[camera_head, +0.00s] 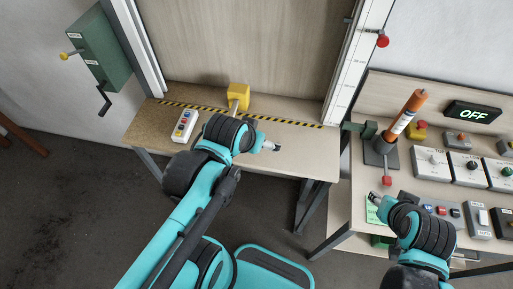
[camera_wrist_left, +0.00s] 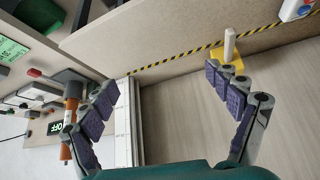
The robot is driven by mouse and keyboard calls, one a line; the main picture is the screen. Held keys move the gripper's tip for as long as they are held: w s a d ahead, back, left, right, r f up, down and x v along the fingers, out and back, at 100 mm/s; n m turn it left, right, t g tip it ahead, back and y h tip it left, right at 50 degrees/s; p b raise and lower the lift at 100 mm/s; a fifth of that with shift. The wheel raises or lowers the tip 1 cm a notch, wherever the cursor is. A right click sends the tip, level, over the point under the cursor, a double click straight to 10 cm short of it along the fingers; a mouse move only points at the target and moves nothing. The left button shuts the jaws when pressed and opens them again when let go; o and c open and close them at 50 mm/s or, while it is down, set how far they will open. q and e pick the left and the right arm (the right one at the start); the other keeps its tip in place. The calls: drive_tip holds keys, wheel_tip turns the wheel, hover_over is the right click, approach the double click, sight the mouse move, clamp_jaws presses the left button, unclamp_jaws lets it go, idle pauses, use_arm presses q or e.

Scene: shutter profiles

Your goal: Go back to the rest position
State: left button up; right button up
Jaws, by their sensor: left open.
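My left gripper (camera_head: 270,147) is over the wooden bench, just right of the yellow block, pointing right. In the left wrist view my left gripper (camera_wrist_left: 162,80) has its two padded fingers spread wide, with nothing between them. My right gripper (camera_head: 375,198) is at the front edge of the control desk, near a green label; it is small and partly hidden by its wrist, so its opening is unclear.
The bench (camera_head: 300,160) carries a yellow block (camera_head: 238,96) with a peg and a white button box (camera_head: 184,126). An orange cylinder (camera_head: 408,114) stands tilted on the desk, near control boxes and an OFF display (camera_head: 472,114). A green crank box (camera_head: 98,50) hangs at left.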

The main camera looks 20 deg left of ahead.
use_arm(q)
drive_tip(key=shift+s+d+f, duration=0.3)
drive_tip(key=shift+s+f, duration=0.05)
drive_tip(key=shift+s, duration=0.25)
drive_tip(key=shift+s+d+f, duration=0.3)
drive_tip(key=shift+s+f, duration=0.05)
drive_tip(key=shift+s, duration=0.2)
wheel_tip(320, 180, down, 6)
drive_tip(key=b, duration=0.6)
